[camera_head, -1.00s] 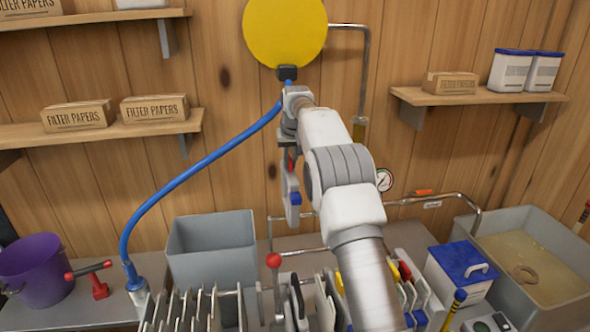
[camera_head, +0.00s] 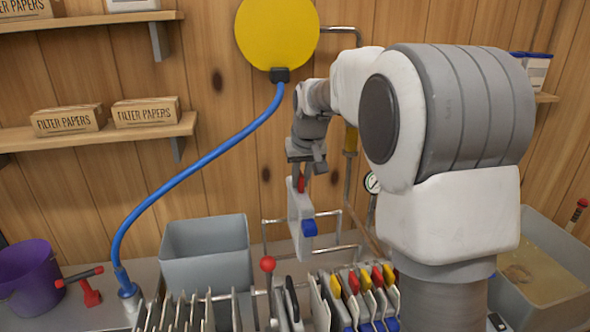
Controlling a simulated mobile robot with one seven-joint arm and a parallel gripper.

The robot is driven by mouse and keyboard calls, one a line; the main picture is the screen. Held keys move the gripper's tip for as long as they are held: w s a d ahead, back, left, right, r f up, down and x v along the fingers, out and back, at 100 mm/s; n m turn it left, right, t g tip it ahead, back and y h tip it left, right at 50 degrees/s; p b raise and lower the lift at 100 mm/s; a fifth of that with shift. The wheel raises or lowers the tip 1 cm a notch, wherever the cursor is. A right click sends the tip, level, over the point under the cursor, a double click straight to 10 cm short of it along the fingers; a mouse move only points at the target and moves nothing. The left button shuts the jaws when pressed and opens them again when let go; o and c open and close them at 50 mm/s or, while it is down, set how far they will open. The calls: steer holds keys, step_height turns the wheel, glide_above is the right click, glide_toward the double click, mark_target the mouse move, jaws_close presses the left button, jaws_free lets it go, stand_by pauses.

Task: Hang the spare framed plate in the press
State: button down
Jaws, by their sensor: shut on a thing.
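My gripper (camera_head: 303,180) is shut on a framed plate (camera_head: 301,215) with a red part at its top and a blue knob at its lower right. The plate hangs upright in the air, above and behind the press (camera_head: 268,295). The press holds several grey plates (camera_head: 185,315) at its left and several framed plates (camera_head: 365,300) with red, yellow and blue parts at its right. A gap with a red-knobbed lever (camera_head: 267,264) and a dark handle lies between the two groups. The plates' lower ends are cut off by the picture's edge.
A grey bin (camera_head: 207,255) stands behind the press, left of the held plate. A blue hose (camera_head: 180,179) arcs from the yellow disc to the bench. Metal pipes (camera_head: 346,245) run behind the plate. My arm hides much of the right side.

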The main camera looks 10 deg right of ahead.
mark_target(311, 231)
steer(key=s, duration=0.3)
steer(key=s+f, duration=0.1)
steer(key=s, duration=0.6)
steer(key=shift+s+a+f, duration=0.15)
steer(key=shift+s, duration=0.05)
steer(key=shift+s+f, duration=0.15)
steer(key=shift+s, duration=0.3)
steer(key=shift+f+b, duration=1.95)
steer(key=shift+f, duration=0.55)
step_height(311, 231, down, 11)
steer(key=b, duration=0.9)
steer(key=shift+f, duration=0.3)
step_height(311, 231, down, 7)
steer(key=b, duration=0.6)
